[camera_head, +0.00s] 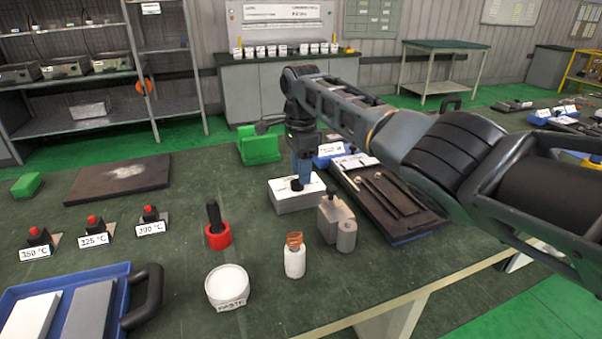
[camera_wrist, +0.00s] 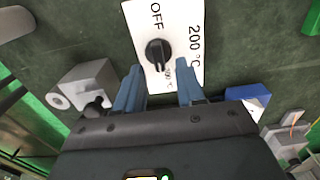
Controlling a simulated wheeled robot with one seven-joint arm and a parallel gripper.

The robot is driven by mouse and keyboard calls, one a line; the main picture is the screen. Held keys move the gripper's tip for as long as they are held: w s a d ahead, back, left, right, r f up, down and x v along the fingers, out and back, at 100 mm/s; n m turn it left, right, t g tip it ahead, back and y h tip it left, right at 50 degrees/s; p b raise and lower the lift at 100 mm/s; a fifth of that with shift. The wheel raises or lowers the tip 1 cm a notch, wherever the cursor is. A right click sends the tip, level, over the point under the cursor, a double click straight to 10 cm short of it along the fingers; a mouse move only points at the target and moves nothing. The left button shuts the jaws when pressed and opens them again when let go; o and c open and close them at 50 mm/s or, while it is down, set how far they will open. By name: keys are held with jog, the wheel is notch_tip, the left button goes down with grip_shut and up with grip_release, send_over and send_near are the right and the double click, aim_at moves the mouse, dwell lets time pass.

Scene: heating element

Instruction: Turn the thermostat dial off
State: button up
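The thermostat is a white box (camera_head: 293,203) on the green table in the head view, with a black round dial (camera_wrist: 158,53) on its white face. In the wrist view, OFF is printed above the dial and 200 °C to its right; another label below is partly hidden. The dial's raised grip runs roughly up and down; I cannot tell which end is the pointer. My gripper (camera_head: 304,176) points down over the box. In the wrist view my gripper (camera_wrist: 159,67) is open, its blue fingers apart, with the dial between and just beyond the tips.
A grey metal block (camera_head: 337,222) stands close right of the thermostat, and a dark tray (camera_head: 425,222) of tools lies behind it. A green block (camera_head: 258,147) is at the back left. A red holder (camera_head: 218,238), white cup (camera_head: 227,287) and small bottle (camera_head: 295,260) stand in front.

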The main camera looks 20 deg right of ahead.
jog(key=shift+f, duration=0.7)
grip_shut()
